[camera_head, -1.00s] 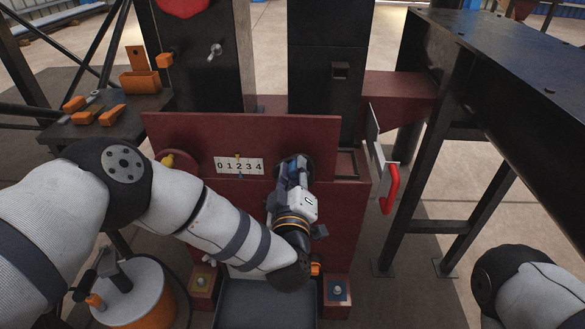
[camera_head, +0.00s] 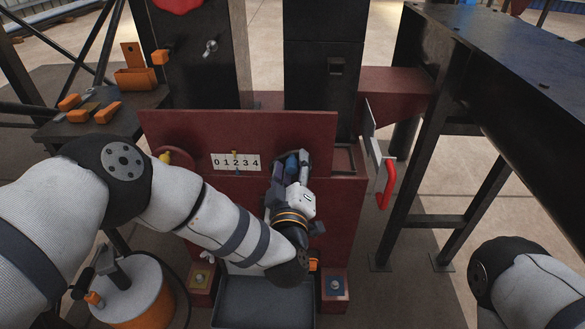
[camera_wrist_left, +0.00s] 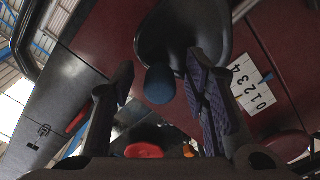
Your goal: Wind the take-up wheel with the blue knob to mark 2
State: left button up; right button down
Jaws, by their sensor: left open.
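The blue knob (camera_head: 291,166) is at the dark take-up wheel on the right of the red panel (camera_head: 320,127). In the left wrist view the blue knob (camera_wrist_left: 160,85) stands out in front of the dark wheel (camera_wrist_left: 185,38). My left gripper (camera_head: 291,167) is open, with one finger on each side of the knob and gaps between. The white scale (camera_head: 235,162) reads 0 to 4, with a small orange pointer above and a small blue pointer below, both near 2. My arm hides part of the wheel. My right gripper is out of view.
A red wheel (camera_head: 178,150) with a yellow knob is at the panel's left. A red-handled lever (camera_head: 387,184) hangs at the right. A dark tray (camera_head: 262,308) lies below my left arm. A black beam frame (camera_head: 490,70) stands at the right.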

pick_arm(q)
jog(key=s, duration=1.2)
